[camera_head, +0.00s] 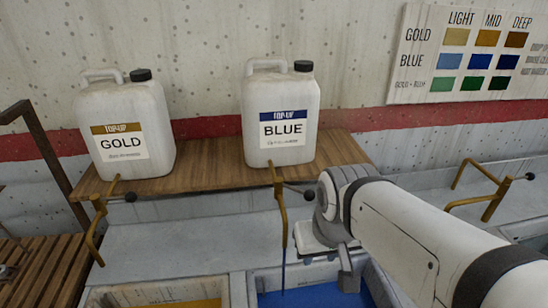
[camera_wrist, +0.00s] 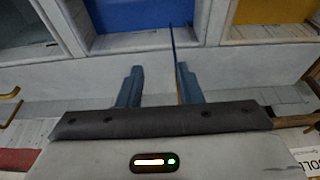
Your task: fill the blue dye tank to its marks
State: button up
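The blue dye tank (camera_head: 312,297) is at the bottom of the head view, partly cut off; its blue dye also shows at the top of the wrist view (camera_wrist: 135,15). I cannot make out its marks. A white jug labelled BLUE (camera_head: 281,115) stands on the shelf above. A thin blue stream (camera_head: 284,262) falls from its brass tap (camera_head: 280,205) into the tank. The tap's lever has a black knob (camera_head: 308,195), close beside my wrist in the picture. My gripper (camera_wrist: 158,70) is open and appears empty, its fingers apart; the stream shows beside the right finger.
A GOLD jug (camera_head: 127,128) stands left on the wooden shelf (camera_head: 215,167), above its brass tap (camera_head: 97,215) and a gold tank (camera_head: 190,303). Another brass tap (camera_head: 488,195) is at the right. A colour chart (camera_head: 470,55) hangs on the wall.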

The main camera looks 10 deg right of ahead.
jog(key=n+g+h+p, duration=0.2)
jog(key=n, duration=0.8)
send_near(296, 189)
jog(key=shift+y, duration=0.3)
jog(key=f, duration=0.2)
jog(key=d+f, duration=0.1)
jog(key=f, duration=0.2)
jog(key=f+p, duration=0.1)
jog(key=f, duration=0.1)
jog(key=shift+w+d+f, duration=0.3)
jog(key=shift+w, duration=0.05)
jog(key=shift+c, duration=0.2)
grip_shut()
jog(key=shift+a, duration=0.1)
